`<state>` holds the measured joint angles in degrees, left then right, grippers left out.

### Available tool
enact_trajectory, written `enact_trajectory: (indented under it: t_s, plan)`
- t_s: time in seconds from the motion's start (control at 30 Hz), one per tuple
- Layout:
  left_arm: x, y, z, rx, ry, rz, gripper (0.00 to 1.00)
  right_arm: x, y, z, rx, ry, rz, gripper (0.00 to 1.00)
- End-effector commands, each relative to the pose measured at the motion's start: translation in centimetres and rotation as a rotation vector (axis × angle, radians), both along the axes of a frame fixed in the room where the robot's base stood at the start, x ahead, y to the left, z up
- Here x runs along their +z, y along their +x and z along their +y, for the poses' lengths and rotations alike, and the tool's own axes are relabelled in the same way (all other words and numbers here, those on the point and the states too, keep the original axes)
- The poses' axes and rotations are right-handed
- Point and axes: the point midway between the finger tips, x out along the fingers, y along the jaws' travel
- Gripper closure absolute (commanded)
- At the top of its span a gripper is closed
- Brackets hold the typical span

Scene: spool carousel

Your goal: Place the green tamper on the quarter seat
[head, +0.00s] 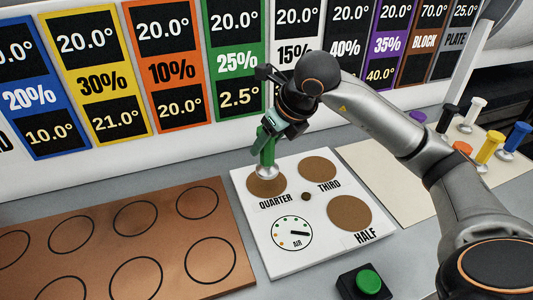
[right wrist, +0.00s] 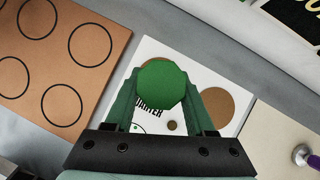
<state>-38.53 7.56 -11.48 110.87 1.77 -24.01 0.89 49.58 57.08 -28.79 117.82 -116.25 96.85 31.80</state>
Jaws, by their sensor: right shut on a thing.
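The green tamper (head: 267,150) stands upright, its metal foot over the brown quarter seat (head: 266,185) on the white board (head: 293,262). I cannot tell for sure whether the foot touches the seat. My right gripper (head: 268,134) is shut on the tamper's green handle. In the right wrist view the round green top of the tamper (right wrist: 162,84) sits between the fingers of the right gripper (right wrist: 160,100) and hides most of the seat below. The word QUARTER shows just in front of the tamper. My left gripper is not in view.
The third seat (head: 319,169) and half seat (head: 349,213) are empty. A copper mat (head: 110,245) with black circles lies left, bare. Several other tampers, such as a yellow one (head: 489,148), stand on a cream board (head: 385,180) at right. A green button (head: 368,281) sits in front.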

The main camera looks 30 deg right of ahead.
Motion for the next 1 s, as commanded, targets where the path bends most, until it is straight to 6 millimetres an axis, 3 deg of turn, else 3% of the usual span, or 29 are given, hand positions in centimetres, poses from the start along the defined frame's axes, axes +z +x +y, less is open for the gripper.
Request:
enact_trajectory:
  t_s: [0.33,0.77,0.8,1.0]
  plan:
    - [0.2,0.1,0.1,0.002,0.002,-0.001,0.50,-3.7,0.9,-0.4,0.000,-0.001,0.001,1.00]
    - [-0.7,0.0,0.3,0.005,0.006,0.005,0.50,-4.5,0.9,-0.4,-0.002,-0.001,-0.002,1.00]
    - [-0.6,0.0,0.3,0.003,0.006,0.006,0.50,-4.6,0.8,-0.4,-0.002,-0.001,0.000,0.44]
    - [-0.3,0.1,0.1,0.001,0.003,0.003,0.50,-4.5,0.8,-0.3,-0.001,0.000,0.000,0.22]
